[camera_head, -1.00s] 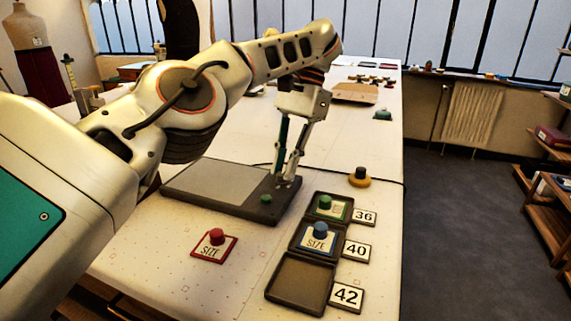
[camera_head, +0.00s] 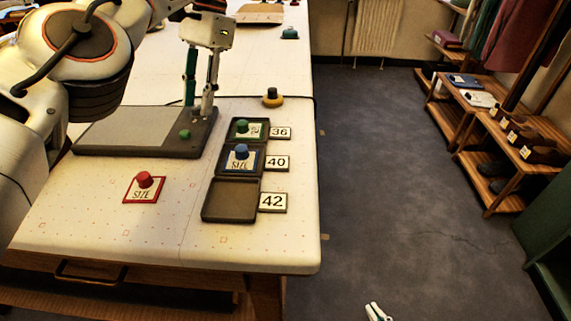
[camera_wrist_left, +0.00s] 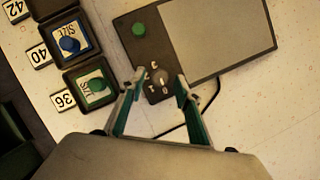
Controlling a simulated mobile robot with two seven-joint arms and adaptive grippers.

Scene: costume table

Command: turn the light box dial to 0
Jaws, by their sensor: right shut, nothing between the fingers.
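The light box (camera_head: 120,128) is a flat dark box with a grey panel, lying on the white table. A green knob (camera_head: 185,134) is on its right part; it shows in the left wrist view (camera_wrist_left: 139,29) too. The dial (camera_wrist_left: 158,78), small and greyish with pale marks around it, shows between my left fingertips in the left wrist view; its setting is too blurred to read. My left gripper (camera_head: 199,108) is open, pointing down at the light box's far right corner; contact with the dial cannot be told. My right gripper (camera_head: 377,312) is shut and empty, low over the floor.
Dark trays by the number cards 36, 40 and 42 (camera_head: 272,202) stand right of the box; two hold size cards with green and blue knobs. A red size card (camera_head: 143,189) lies in front. A yellow-based black knob (camera_head: 272,97) stands behind. Shelves (camera_head: 505,160) are at right.

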